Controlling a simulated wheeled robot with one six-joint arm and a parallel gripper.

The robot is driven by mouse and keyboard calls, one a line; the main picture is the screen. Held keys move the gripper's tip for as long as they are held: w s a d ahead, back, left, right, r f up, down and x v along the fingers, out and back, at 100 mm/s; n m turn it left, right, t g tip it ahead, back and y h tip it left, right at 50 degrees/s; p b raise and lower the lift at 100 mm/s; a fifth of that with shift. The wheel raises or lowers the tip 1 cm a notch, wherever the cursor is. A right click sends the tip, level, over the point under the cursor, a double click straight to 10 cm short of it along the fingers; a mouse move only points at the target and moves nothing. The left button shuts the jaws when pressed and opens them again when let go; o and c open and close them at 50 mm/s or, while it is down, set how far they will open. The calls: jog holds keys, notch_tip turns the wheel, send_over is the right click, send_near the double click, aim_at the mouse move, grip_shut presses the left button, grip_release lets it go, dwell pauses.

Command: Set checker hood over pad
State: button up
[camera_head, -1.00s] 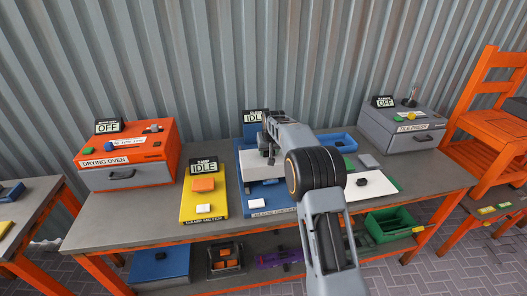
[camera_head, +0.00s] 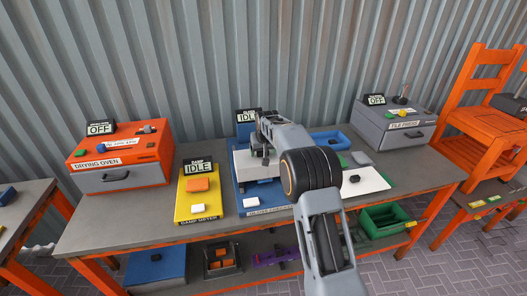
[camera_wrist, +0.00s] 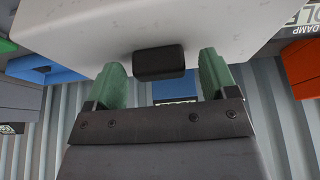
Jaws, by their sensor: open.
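The checker hood (camera_head: 244,168) is a pale grey box over the blue gloss checker base (camera_head: 238,197) on the bench. In the wrist view the hood (camera_wrist: 205,25) fills the top, with a black knob (camera_wrist: 158,63) on its face. My gripper (camera_wrist: 161,65) is open, its green fingers on either side of the knob with gaps showing. In the head view my gripper (camera_head: 262,152) is at the hood, partly hidden by my arm. A small white block (camera_head: 250,203) lies on the base's front. I cannot make out the pad; the area under the hood is hidden.
Left are the yellow damp meter (camera_head: 185,213) with an orange block (camera_head: 197,185), and the orange drying oven (camera_head: 120,165). Right are a white board (camera_head: 375,179), a blue tray (camera_head: 328,141) and the grey tile press (camera_head: 393,127). Bare bench lies front left.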

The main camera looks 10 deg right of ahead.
jog(key=b+v, duration=0.1)
jog(key=v, duration=1.2)
jog(key=shift+s+r+b, duration=0.2)
jog(key=shift+r+b, duration=0.05)
jog(key=shift+b, duration=0.05)
jog(key=s+f+g, duration=0.1)
jog(key=s+f, duration=0.5)
jog(key=s, duration=0.1)
jog(key=s+f, duration=0.1)
jog(key=s, duration=2.6)
jog(key=shift+t, duration=0.4)
jog(key=shift+a+f, duration=0.1)
jog(key=shift+f, duration=0.05)
